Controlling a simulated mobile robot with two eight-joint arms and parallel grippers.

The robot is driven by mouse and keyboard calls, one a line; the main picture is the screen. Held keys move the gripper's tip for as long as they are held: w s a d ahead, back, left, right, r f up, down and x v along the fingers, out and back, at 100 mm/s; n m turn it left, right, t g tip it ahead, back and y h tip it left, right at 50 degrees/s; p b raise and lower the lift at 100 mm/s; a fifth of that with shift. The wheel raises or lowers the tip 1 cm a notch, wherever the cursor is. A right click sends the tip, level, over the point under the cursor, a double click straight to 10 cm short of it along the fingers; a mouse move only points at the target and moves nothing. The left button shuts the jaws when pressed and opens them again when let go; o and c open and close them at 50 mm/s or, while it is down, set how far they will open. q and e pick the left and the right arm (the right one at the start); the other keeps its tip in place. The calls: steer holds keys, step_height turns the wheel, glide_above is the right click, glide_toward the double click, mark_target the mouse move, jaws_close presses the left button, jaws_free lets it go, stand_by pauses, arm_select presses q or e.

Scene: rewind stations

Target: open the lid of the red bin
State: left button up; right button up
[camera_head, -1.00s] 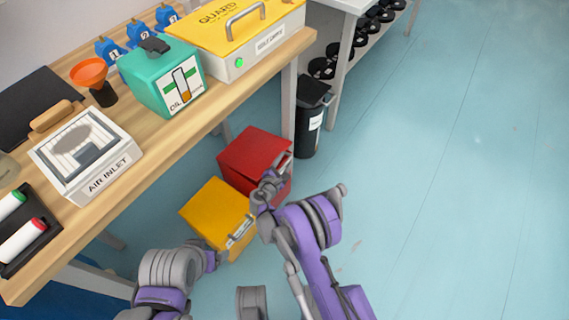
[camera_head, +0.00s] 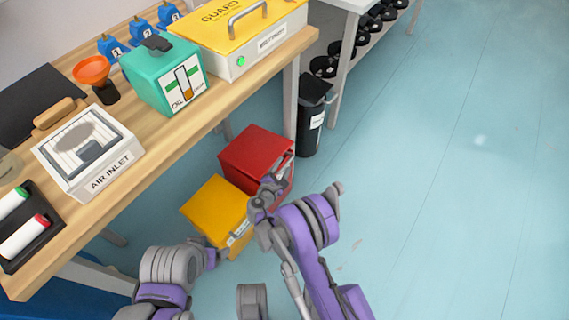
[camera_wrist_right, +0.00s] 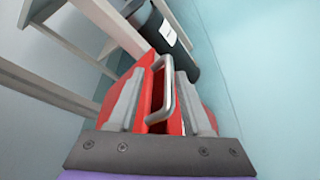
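The red bin (camera_head: 254,154) stands on the floor by the workbench leg, its lid looking closed in the head view. My right gripper (camera_head: 268,190) is at the bin's front, partly hiding it. In the right wrist view, the bin's red front (camera_wrist_right: 203,118) and a grey bar handle (camera_wrist_right: 161,92) show between the two fingers of my right gripper (camera_wrist_right: 157,103). The fingers are apart, with gaps beside the handle. My left gripper (camera_head: 214,252) is low beside the yellow bin (camera_head: 215,209); its fingers are too unclear to tell open from shut.
The workbench (camera_head: 150,135) overhangs left of the bins, carrying a teal oil box (camera_head: 160,75), an air inlet box (camera_head: 110,172) and a yellow-lidded guard box (camera_head: 215,35). A black bin (camera_head: 309,120) stands behind the red bin. The blue floor at right is clear.

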steer(key=v, duration=0.9)
stand_by(0.5)
steer(key=shift+s+f, duration=0.1)
steer(key=shift+f, duration=0.05)
stand_by(0.4)
